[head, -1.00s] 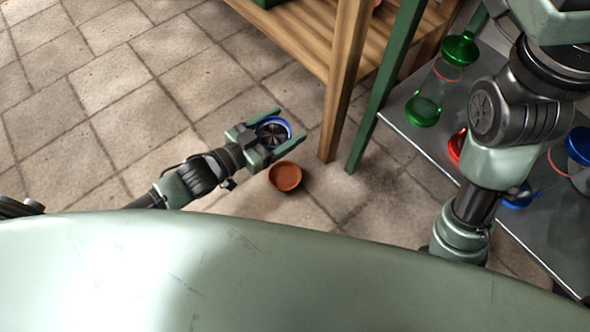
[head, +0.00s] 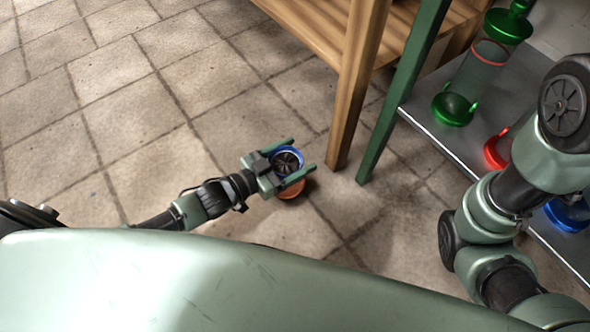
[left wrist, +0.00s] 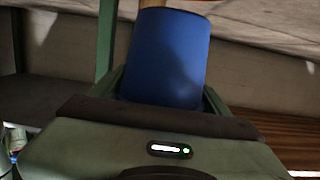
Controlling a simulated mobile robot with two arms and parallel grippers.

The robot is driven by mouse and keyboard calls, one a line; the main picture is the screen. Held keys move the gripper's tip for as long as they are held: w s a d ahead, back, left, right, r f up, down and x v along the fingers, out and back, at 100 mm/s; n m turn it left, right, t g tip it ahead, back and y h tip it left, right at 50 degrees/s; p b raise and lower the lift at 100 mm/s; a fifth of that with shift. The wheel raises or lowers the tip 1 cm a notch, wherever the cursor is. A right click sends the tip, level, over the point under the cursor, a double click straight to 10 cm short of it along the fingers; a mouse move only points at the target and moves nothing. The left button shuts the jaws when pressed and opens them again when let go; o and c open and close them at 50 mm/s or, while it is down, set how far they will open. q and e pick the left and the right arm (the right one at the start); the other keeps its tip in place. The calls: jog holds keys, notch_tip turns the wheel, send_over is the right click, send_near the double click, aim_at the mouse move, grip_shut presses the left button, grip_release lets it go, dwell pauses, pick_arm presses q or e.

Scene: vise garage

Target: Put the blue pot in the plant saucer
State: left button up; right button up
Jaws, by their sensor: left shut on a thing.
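The blue pot (head: 287,153) is held between the fingers of my left gripper (head: 292,164). In the head view its round blue rim and dark inside show from above. The left wrist view shows the pot's plain blue side (left wrist: 166,55) between the fingers. The terracotta plant saucer (head: 292,192) is on the tiled floor, mostly hidden under the pot and gripper. The pot overlaps it in the head view; how high the pot is above it I cannot tell. My right arm is at the right, and its gripper is not in view.
A wooden bench leg (head: 356,85) and a green leg (head: 403,90) stand just right of the pot. A grey shelf (head: 432,140) at the right bears a green-capped clear container (head: 478,72) and red and blue ones. The tiled floor (head: 120,110) at left is clear.

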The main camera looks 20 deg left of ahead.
aim_at(295, 166)
pick_arm(q)
notch_tip(295, 166, down, 4)
jog(key=b, duration=0.3)
jog(key=shift+f, duration=0.15)
jog(key=o, duration=1.7)
